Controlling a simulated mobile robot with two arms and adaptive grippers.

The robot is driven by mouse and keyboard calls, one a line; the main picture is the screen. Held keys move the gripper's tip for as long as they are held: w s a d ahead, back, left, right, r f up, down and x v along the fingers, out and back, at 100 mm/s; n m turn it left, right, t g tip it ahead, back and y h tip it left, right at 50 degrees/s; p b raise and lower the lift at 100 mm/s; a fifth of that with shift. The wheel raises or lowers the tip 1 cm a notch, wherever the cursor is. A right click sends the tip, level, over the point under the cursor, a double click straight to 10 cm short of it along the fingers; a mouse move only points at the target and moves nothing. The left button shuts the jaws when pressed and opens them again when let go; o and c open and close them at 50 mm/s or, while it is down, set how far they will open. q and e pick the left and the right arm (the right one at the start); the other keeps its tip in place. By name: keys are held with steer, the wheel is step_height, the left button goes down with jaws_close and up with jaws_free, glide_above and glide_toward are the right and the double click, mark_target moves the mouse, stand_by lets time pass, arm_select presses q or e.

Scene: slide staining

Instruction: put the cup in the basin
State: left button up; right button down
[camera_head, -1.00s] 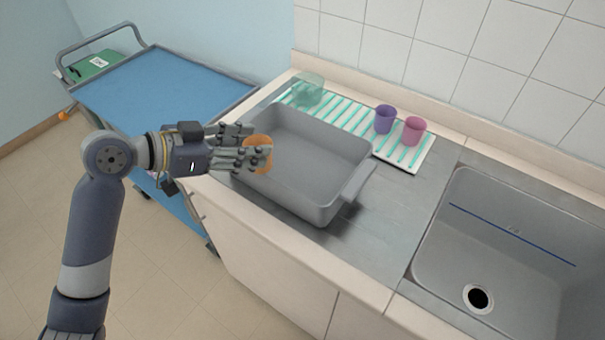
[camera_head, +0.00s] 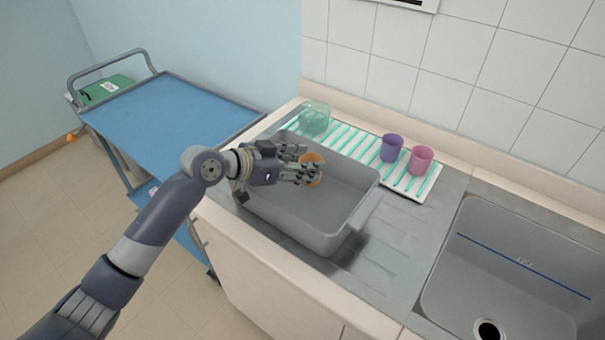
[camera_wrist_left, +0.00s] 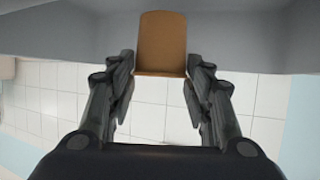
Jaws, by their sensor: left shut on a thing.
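The orange cup (camera_head: 312,158) is between the fingers of my left gripper (camera_head: 308,173), which is shut on it. The grey basin (camera_head: 287,221) stands on the metal drainboard. In the head view the cup and fingers overlap the basin's opening, towards its left part; how high the cup is above the floor cannot be told. In the left wrist view the cup (camera_wrist_left: 161,42) shows between the two sets of fingers, with grey surfaces around it. Fingers hide part of the cup. My right gripper is not in view.
A striped drying mat (camera_head: 351,143) behind the basin holds a clear greenish container (camera_head: 315,117), a purple cup (camera_head: 391,149) and a pink cup (camera_head: 420,160). A sink (camera_head: 515,265) is at the right. A blue-topped trolley (camera_head: 165,115) stands at the left.

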arm_select(q)
step_height(320, 180, down, 4)
steer(key=shift+r, duration=0.25)
steer(key=shift+f, duration=0.35)
steer(key=o, duration=0.8)
steer(key=shift+c, duration=0.2)
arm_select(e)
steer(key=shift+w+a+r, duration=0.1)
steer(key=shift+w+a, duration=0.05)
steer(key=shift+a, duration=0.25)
arm_select(q)
steer(key=shift+r, duration=0.15)
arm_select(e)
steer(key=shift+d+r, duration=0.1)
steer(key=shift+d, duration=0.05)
